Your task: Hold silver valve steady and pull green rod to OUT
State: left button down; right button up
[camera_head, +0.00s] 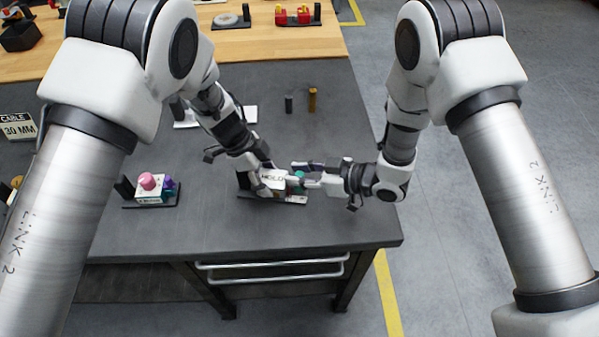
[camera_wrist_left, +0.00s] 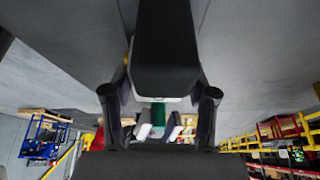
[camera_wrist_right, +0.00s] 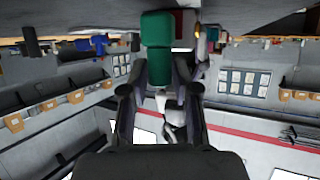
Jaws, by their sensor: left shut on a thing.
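The silver valve (camera_head: 272,181), a pale block with dark lettering, sits on a small dark base on the grey tabletop. My left gripper (camera_head: 269,175) is shut on it from above. The green rod (camera_head: 298,179) stands at the valve's right side. In the right wrist view the green rod (camera_wrist_right: 157,65) shows between my right fingers. My right gripper (camera_head: 302,174) reaches in from the right, open, with its fingers apart on either side of the rod. In the left wrist view a green piece (camera_wrist_left: 158,114) shows beyond my left fingers. The OUT mark is not readable.
A white box with a pink knob (camera_head: 147,182) stands on a dark base to the left. A dark peg (camera_head: 289,104) and a brass peg (camera_head: 312,100) stand farther back. A 30 MM cable sign (camera_head: 18,127) is at far left. The table's front right is clear.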

pick_arm(q)
jog(key=shift+s+f, duration=0.1)
jog(key=shift+f, duration=0.1)
pick_arm(e)
grip_shut()
jog(key=shift+s+d, duration=0.2)
jog(key=shift+d, duration=0.9)
jog(key=shift+s+d, duration=0.2)
jog(key=shift+d, duration=0.85)
pick_arm(q)
jog(key=shift+a, duration=0.1)
pick_arm(e)
jog(key=o, duration=0.7)
grip_release()
jog(key=shift+c, duration=0.2)
pick_arm(q)
jog(key=shift+r, duration=0.1)
pick_arm(e)
jog(key=v, duration=1.2)
